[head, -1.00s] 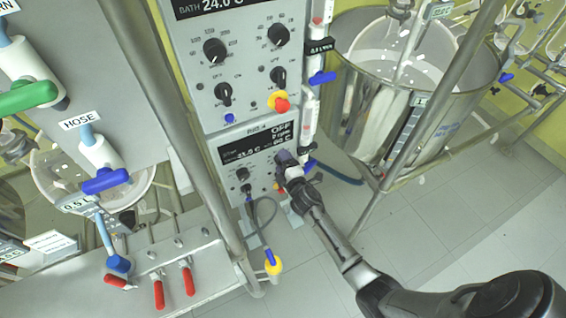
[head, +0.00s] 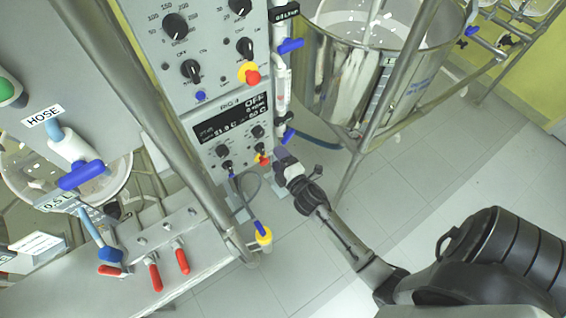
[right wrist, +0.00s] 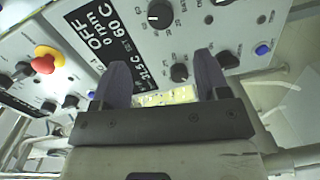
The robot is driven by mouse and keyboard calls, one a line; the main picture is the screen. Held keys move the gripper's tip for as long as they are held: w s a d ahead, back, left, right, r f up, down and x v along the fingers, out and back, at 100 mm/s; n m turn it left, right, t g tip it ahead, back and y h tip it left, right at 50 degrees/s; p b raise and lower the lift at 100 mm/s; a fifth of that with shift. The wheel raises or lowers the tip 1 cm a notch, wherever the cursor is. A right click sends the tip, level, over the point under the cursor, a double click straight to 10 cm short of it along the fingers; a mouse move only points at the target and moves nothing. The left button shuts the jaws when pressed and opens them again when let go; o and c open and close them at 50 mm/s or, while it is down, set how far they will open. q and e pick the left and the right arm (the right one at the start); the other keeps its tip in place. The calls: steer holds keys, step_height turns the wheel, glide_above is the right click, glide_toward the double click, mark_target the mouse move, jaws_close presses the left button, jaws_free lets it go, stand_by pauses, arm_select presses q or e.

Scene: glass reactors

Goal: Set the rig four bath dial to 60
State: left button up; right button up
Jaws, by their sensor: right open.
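The rig four panel (head: 205,133) is the lower grey box in the head view. Its dark display (head: 232,118) shows OFF, 0 rpm, about 31.5 C and a set value of 60 C; it also shows in the right wrist view (right wrist: 103,38). The bath dial (head: 220,150) is the black knob at the left below the display, and appears to be the knob past the fingers in the right wrist view (right wrist: 180,73). My right gripper (head: 281,156) is open and empty, right of the panel and apart from the dial. My left gripper is not in view.
Another panel (head: 212,60) with dials and a red-and-yellow button (head: 249,75) sits above. A steel vessel (head: 345,75) stands at the right behind a metal post. Red-handled valves (head: 182,261) are at lower left.

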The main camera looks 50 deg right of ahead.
steer(key=shift+v, duration=1.1)
